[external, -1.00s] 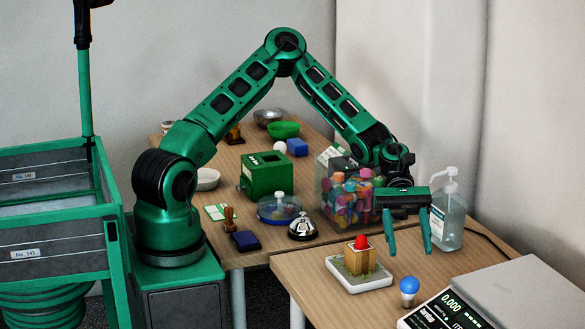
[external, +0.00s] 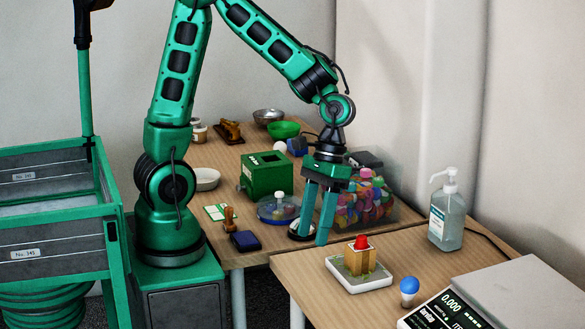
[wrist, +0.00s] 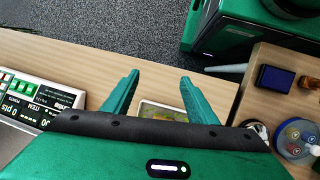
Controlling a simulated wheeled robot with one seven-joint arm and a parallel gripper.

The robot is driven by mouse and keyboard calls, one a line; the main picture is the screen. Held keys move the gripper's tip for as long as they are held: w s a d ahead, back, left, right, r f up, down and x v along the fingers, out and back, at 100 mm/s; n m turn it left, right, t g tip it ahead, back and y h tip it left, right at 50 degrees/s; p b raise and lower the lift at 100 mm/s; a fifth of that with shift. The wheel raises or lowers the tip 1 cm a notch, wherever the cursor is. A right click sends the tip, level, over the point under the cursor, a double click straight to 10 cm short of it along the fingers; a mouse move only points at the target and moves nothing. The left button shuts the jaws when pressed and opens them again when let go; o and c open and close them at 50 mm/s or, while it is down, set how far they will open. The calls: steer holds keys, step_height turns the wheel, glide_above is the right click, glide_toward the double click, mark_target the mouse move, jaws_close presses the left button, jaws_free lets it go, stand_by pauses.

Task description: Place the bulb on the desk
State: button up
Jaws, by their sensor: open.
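My gripper (external: 312,235) is open and empty, pointing down. In the external view it is left of the bulb, over the near desk's back left edge and in front of the bell. In the wrist view my gripper (wrist: 158,88) shows both green fingers spread with nothing between them. The bulb cannot be made out in the wrist view.
The white tray (external: 345,285) holds a block with a red top. A scale (external: 445,310) stands right of the bulb, a pump bottle (external: 447,215) behind. The far desk is crowded with a green box (external: 266,176), a bell (external: 293,232) and a clear bin (external: 385,205).

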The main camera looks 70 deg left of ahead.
steer(key=s+a+r+m+t+y, duration=0.2)
steer(key=s+a+r+m+t, duration=0.1)
steer(key=s+a+r+m, duration=0.4)
steer(key=s+a, duration=0.3)
steer(key=s, duration=0.1)
steer(key=shift+s+a+r, duration=0.2)
steer(key=shift+s, duration=0.2)
stand_by(0.8)
